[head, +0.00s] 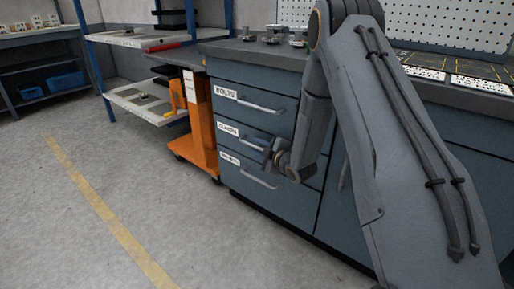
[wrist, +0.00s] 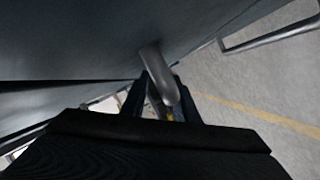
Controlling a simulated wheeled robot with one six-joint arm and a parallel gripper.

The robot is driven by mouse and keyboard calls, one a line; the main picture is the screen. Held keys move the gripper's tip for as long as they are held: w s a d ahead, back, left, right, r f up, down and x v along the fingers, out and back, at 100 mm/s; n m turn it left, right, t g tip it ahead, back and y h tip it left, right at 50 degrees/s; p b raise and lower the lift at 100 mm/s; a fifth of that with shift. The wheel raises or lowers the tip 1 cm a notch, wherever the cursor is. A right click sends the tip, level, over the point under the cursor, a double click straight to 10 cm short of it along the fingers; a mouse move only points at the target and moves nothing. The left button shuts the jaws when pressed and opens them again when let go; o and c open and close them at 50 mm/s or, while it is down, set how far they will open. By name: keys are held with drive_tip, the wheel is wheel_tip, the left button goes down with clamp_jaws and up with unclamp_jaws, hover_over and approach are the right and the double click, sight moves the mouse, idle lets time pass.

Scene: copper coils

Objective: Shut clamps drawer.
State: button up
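The clamps drawer is the middle one of three in the grey-blue cabinet, with a white label (head: 228,130) and a bar handle (head: 240,141). Its front looks about level with the drawers above and below; a small gap would be hard to see. My gripper (head: 270,155) is at the right end of this handle and hides part of it. In the wrist view a grey handle bar (wrist: 158,75) runs between the two dark fingers of my gripper (wrist: 163,90). The fingers are close on both sides of the bar; whether both press on it cannot be told.
The bolts drawer (head: 250,100) is above and a third drawer (head: 262,195) below, each with a protruding handle. An orange cart (head: 200,125) stands left of the cabinet. The floor (head: 130,200) in front is clear. Metal parts (head: 272,35) lie on the worktop.

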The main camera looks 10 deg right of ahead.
drive_tip(key=p+v, duration=0.1)
drive_tip(key=v, duration=0.6)
drive_tip(key=shift+s+f+p, duration=0.1)
drive_tip(key=shift+s+p, duration=0.05)
drive_tip(key=shift+p, duration=0.25)
drive_tip(key=s+a+r+m+g+h, duration=0.1)
drive_tip(key=s+a+r+m+g, duration=0.1)
drive_tip(key=s+a+g, duration=0.4)
drive_tip(key=s+a+r+m+g+h, duration=0.1)
drive_tip(key=s+a+r+m+h, duration=0.15)
drive_tip(key=s+a, duration=0.6)
drive_tip(key=s+a+r+m+g+h, duration=0.1)
drive_tip(key=s+a+r+m+g, duration=0.1)
drive_tip(key=s, duration=0.8)
drive_tip(key=s+a+r+m+g, duration=0.1)
drive_tip(key=s+a+r+g, duration=0.15)
drive_tip(key=s, duration=0.75)
drive_tip(key=s+a+r+m+g+h, duration=0.1)
drive_tip(key=s+r+m+g, duration=0.15)
drive_tip(key=s, duration=0.75)
drive_tip(key=d+r+m+p, duration=0.3)
drive_tip(key=d+r+p, duration=0.7)
drive_tip(key=r+p, duration=0.3)
drive_tip(key=d+r+m+p, duration=0.3)
drive_tip(key=d+r+p, duration=0.7)
drive_tip(key=r+p, duration=0.3)
drive_tip(key=p, duration=0.3)
drive_tip(key=shift+d, duration=0.4)
drive_tip(key=shift+r, duration=0.1)
